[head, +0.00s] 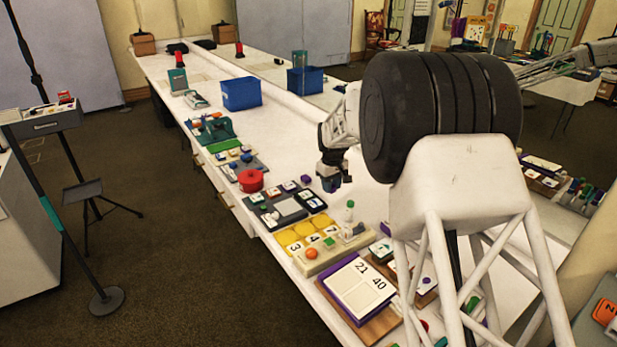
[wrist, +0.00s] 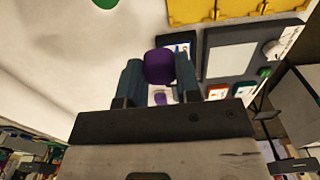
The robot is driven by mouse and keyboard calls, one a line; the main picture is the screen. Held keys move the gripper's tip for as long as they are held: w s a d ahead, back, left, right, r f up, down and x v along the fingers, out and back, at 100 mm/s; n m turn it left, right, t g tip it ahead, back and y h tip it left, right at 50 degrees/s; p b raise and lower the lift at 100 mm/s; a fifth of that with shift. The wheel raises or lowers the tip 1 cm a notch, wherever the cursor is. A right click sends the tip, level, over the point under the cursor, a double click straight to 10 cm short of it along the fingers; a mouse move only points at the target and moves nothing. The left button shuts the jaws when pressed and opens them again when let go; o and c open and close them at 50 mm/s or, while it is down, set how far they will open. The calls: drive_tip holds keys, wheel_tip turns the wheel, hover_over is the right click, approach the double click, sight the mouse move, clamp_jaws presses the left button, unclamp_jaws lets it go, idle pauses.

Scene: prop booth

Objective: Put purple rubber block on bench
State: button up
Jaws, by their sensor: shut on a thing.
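The purple rubber block (wrist: 160,66) sits between the two teal fingers of my gripper (wrist: 156,80) in the wrist view; the gripper is shut on it. In the head view my gripper (head: 332,183) hangs pointing down over the white bench (head: 285,135), just right of the dark tray with tiles. The block is hard to make out there, dark and small between the fingertips. I cannot tell exactly how high it is above the bench top. In the wrist view the bench (wrist: 60,70) shows as a pale surface left of the fingers.
The dark tray (head: 289,210), a red round thing (head: 251,181), a yellow number board (head: 306,237) and a white number board (head: 358,286) line the front edge. A small green-topped bottle (head: 349,211) stands near my gripper. A blue bin (head: 241,94) stands farther back. Bench between is clear.

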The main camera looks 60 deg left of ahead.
wheel_tip(320, 180, down, 6)
drive_tip(key=shift+r, duration=0.1)
drive_tip(key=shift+w+a, duration=0.1)
idle(0.3)
drive_tip(key=shift+w+a+f, duration=0.25)
drive_tip(key=shift+w+a, duration=1.05)
drive_tip(key=shift+a, duration=1)
drive_tip(key=shift+w+a+f, duration=0.2)
drive_tip(key=shift+w+a, duration=1.05)
drive_tip(key=shift+a, duration=1)
drive_tip(key=shift+w+a+f, duration=0.25)
drive_tip(key=shift+w+a, duration=1.05)
drive_tip(key=shift+a, duration=1)
drive_tip(key=shift+f, duration=1.75)
drive_tip(key=shift+f, duration=0.1)
drive_tip(key=o, duration=0.9)
